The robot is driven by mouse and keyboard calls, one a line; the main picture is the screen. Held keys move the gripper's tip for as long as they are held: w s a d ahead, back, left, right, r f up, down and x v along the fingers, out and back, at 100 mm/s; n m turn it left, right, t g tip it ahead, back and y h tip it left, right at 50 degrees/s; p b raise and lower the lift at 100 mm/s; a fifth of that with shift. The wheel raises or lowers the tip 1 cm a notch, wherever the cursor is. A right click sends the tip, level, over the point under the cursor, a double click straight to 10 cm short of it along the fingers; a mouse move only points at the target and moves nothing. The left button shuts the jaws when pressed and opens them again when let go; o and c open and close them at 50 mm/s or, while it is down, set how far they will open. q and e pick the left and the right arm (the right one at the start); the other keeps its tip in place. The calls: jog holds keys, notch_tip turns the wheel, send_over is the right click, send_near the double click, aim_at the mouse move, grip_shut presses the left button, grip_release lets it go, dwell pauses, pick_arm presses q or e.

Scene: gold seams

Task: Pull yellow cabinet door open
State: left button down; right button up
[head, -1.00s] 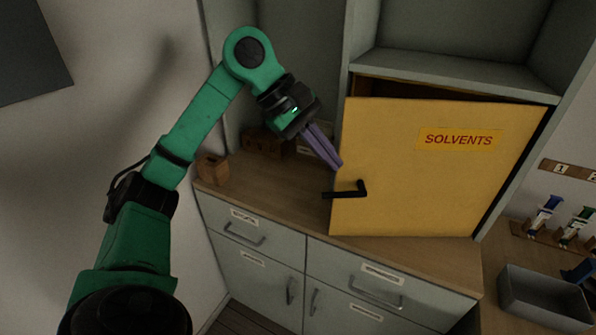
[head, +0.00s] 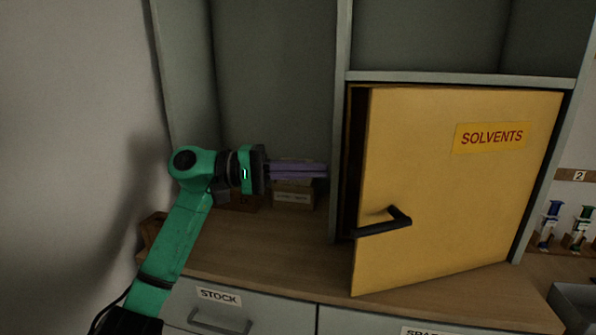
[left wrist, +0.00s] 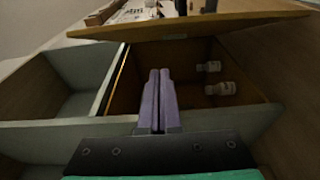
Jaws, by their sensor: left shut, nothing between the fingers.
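The yellow cabinet door (head: 440,190), labelled SOLVENTS, stands ajar, with a dark gap along its left edge. Its black handle (head: 384,222) is near that edge. My left gripper (head: 326,170) is shut and empty, left of the door, its purple fingers pointing right toward the gap and not on the handle. In the left wrist view the shut fingers (left wrist: 158,75) lie in front of the open cabinet interior, where white bottles (left wrist: 221,88) show. The door (left wrist: 200,25) spans the top there. Contact with the door cannot be told. My right gripper is out of view.
A grey upright panel (head: 342,130) stands between the fingers and the door. Small boxes (head: 293,194) sit on the wooden counter (head: 270,250) behind my left gripper. Drawers (head: 220,305) are below. Blue and green items stand at the far right.

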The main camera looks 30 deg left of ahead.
pick_arm(q)
jog(key=d+p, duration=0.2)
jog(key=d, duration=0.5)
jog(key=shift+s+f+p, duration=0.15)
jog(key=shift+p, duration=0.2)
jog(key=shift+s+d, duration=0.1)
jog(key=shift+d, duration=0.15)
